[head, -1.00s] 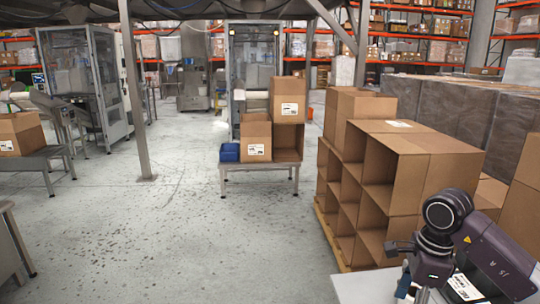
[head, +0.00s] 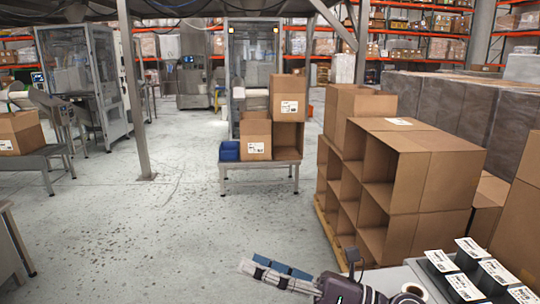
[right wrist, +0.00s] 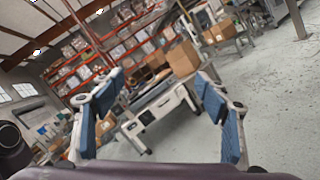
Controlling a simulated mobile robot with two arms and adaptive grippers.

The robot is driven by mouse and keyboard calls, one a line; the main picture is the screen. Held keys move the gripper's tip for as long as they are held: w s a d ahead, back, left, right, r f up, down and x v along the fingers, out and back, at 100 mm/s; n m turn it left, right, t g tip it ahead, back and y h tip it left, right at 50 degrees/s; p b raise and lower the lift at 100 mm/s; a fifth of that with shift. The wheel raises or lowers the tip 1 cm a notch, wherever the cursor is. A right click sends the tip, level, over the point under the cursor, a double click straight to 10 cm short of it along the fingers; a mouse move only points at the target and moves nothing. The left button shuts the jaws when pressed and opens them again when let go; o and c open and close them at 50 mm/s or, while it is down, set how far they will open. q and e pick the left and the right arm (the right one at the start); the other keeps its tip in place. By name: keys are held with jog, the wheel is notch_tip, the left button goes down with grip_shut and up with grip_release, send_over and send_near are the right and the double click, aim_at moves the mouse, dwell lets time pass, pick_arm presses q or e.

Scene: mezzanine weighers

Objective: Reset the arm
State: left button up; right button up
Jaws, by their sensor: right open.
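My right gripper (head: 252,266) reaches in low at the bottom of the head view, pointing left, with blue pads on its fingers. In the right wrist view its two fingers stand wide apart, and the gripper (right wrist: 157,82) is open with nothing between them. It is in the air over the floor, apart from any object. My left gripper is not in view.
A white table (head: 400,280) with several dark labelled packs (head: 440,262) is at the lower right. Stacked open cartons (head: 425,165) stand behind it on a pallet. A small table (head: 262,161) holds boxes and a blue bin (head: 229,151). The floor at centre-left is clear.

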jog(key=w+d+r+m+t+h, duration=0.1)
jog(key=w+d+m+t+h, duration=0.3)
jog(key=m+t, duration=0.45)
jog(key=w+d+r+m+t+h, duration=0.1)
jog(key=d+m+t+h, duration=0.5)
jog(key=m, duration=0.5)
jog(key=s+d+f+m+g+h, duration=0.25)
jog(key=d+f+m+h, duration=0.25)
jog(key=d+f+m, duration=0.45)
jog(key=s+d+f+m+g+h, duration=0.2)
jog(key=d+f+m+g+h, duration=0.4)
jog(key=f, duration=0.6)
jog(key=s+a+f+m+g+y, duration=0.1)
jog(key=s+a+f+m+g, duration=0.3)
jog(key=s+f, duration=0.6)
jog(key=s+d+f+m+g+y, duration=0.15)
jog(key=s+f+g, duration=0.45)
jog(key=s, duration=0.8)
notch_tip(320, 180, down, 27)
jog(key=s, duration=0.2)
jog(key=s+d+f+g, duration=0.1)
jog(key=s+d+f, duration=0.1)
jog(key=s+f, duration=1.3)
jog(key=shift+s+d+g, duration=0.3)
jog(key=shift+s, duration=0.6)
jog(key=shift+h, duration=0.25)
jog(key=shift+c, duration=0.2)
